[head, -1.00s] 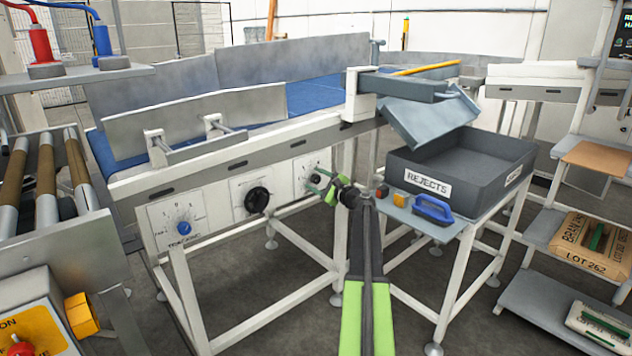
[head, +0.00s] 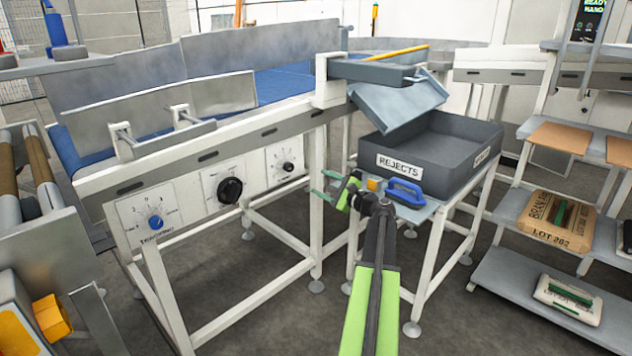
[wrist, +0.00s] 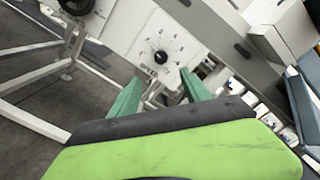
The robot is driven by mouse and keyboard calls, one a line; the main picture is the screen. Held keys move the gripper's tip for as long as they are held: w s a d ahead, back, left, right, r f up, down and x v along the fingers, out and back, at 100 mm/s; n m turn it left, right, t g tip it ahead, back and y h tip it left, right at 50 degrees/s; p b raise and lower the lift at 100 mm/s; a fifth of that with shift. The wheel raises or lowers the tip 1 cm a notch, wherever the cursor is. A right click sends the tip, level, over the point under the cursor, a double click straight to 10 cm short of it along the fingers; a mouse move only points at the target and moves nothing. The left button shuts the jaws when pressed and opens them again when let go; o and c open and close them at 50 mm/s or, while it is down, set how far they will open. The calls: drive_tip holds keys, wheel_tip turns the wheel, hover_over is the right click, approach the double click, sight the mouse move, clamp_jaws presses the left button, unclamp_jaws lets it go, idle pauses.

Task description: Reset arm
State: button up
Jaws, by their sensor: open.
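My arm (head: 374,290) reaches forward, green and black, from the bottom of the head view. My gripper (head: 322,186) is at its end, with its green fingers apart and nothing between them. It points left, toward the conveyor's front panel, and is apart from it. In the wrist view my gripper (wrist: 160,92) shows two spread green fingers. A black dial (wrist: 160,57) on a white plate lies beyond them. That rightmost dial (head: 288,167) also shows in the head view.
A grey bin marked REJECTS (head: 450,160) stands right of my gripper, with a blue-handled tool (head: 406,192) on the ledge before it. The conveyor (head: 215,150) is at left. Shelves with sacks (head: 556,220) stand at right. Floor shows between the stands.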

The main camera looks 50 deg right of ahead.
idle(0.4)
drive_tip(key=w+a+f+n+g+y, duration=0.25)
drive_tip(key=w+a+f+n, duration=0.2)
drive_tip(key=a, duration=0.75)
drive_tip(key=w+a+f+n+g+y, duration=0.25)
drive_tip(key=a+f+n, duration=0.2)
drive_tip(key=a, duration=0.75)
drive_tip(key=w+a+f+n+g+y, duration=0.2)
drive_tip(key=w+a+f+n+g, duration=0.25)
drive_tip(key=a, duration=0.75)
drive_tip(key=s+a+f+n+g+h, duration=0.2)
drive_tip(key=s+a+f+n+g, duration=0.15)
drive_tip(key=a, duration=0.55)
drive_tip(key=s+a+f+n+g+h, duration=0.25)
drive_tip(key=s+a+n, duration=0.25)
drive_tip(key=a, duration=0.4)
drive_tip(key=s+a+f+n+g+h, duration=0.1)
drive_tip(key=s+a+f+n+g, duration=0.1)
drive_tip(key=s+a+f+n, duration=0.45)
wheel_tip(320, 180, up, 29)
drive_tip(key=w+a+m+p, duration=0.1)
drive_tip(key=w+p, duration=0.1)
drive_tip(key=p, duration=2.4)
drive_tip(key=shift+a+f+m, duration=0.15)
drive_tip(key=shift+a+m, duration=0.2)
drive_tip(key=shift+a, duration=0.05)
drive_tip(key=shift+g, duration=0.25)
